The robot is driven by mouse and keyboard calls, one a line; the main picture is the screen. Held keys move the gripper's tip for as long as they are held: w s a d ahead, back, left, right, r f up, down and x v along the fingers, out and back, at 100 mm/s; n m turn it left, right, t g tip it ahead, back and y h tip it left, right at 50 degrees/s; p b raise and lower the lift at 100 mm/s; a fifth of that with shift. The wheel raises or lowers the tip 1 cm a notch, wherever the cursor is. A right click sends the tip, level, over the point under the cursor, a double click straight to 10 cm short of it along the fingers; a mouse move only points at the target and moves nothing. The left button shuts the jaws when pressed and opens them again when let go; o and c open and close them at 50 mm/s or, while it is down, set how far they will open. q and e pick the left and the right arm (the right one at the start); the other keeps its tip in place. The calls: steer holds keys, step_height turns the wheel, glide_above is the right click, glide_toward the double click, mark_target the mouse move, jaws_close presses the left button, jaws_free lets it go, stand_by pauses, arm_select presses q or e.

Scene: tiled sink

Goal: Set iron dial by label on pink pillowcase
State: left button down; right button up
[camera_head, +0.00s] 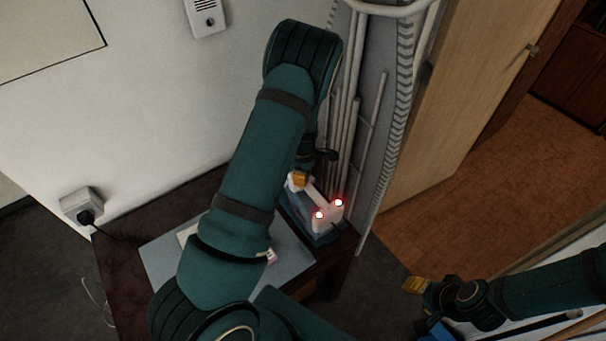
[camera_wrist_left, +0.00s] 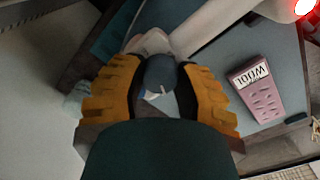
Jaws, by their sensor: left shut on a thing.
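The iron (camera_head: 328,222), white and blue with two glowing red-ringed lights, stands at the right end of the table. My left gripper (camera_head: 300,180) is at its far end, largely hidden by my arm. In the left wrist view, the yellow fingers of this gripper (camera_wrist_left: 160,92) are shut on a round blue-grey dial (camera_wrist_left: 158,72) with a small pale mark. The pink pillowcase (camera_wrist_left: 262,100) lies folded on the ironing mat, with a white label (camera_wrist_left: 254,77) reading WOOL, seen upside down. My right gripper (camera_head: 417,286) is away from the table at lower right; its opening is unclear.
The grey-blue mat (camera_head: 160,255) covers part of the dark table (camera_head: 125,250). A wall socket with a plug (camera_head: 84,207) is at left. White pipes and a grey hose (camera_head: 398,120) rise behind the iron. Open floor (camera_head: 480,170) lies to the right.

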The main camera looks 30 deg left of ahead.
arm_select(q)
steer(key=shift+m, duration=0.3)
steer(key=m+b, duration=0.1)
steer(key=m, duration=0.3)
steer(key=m+b, duration=0.1)
steer(key=m, duration=0.4)
steer(key=shift+b, duration=0.3)
steer(key=shift+m, duration=0.5)
steer(key=c, duration=0.6)
jaws_free()
steer(key=shift+r, duration=0.1)
step_height(320, 180, up, 12)
steer(key=shift+f, duration=0.1)
